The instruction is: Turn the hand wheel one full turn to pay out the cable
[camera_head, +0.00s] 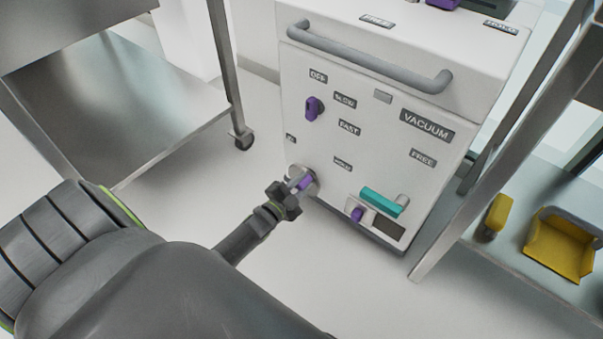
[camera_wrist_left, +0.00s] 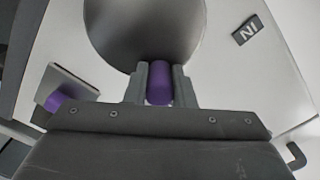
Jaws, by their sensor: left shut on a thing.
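The hand wheel (camera_head: 314,178) is a round grey disc low on the front of a white machine, with a purple handle (camera_head: 304,184) on it. In the left wrist view the wheel (camera_wrist_left: 145,30) fills the top middle. My left gripper (camera_head: 297,185) is at the wheel, shut on the purple handle (camera_wrist_left: 159,83), with one finger on each side of it. The fingers hide part of the wheel in the head view. No cable can be made out. My right gripper is not in view.
The white machine (camera_head: 400,130) has a grey bar handle (camera_head: 370,62), a purple knob (camera_head: 313,108) and a teal lever (camera_head: 380,202). A steel cart (camera_head: 170,110) stands left. A shelf (camera_head: 530,280) with yellow items (camera_head: 562,245) stands right. Open floor lies in front.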

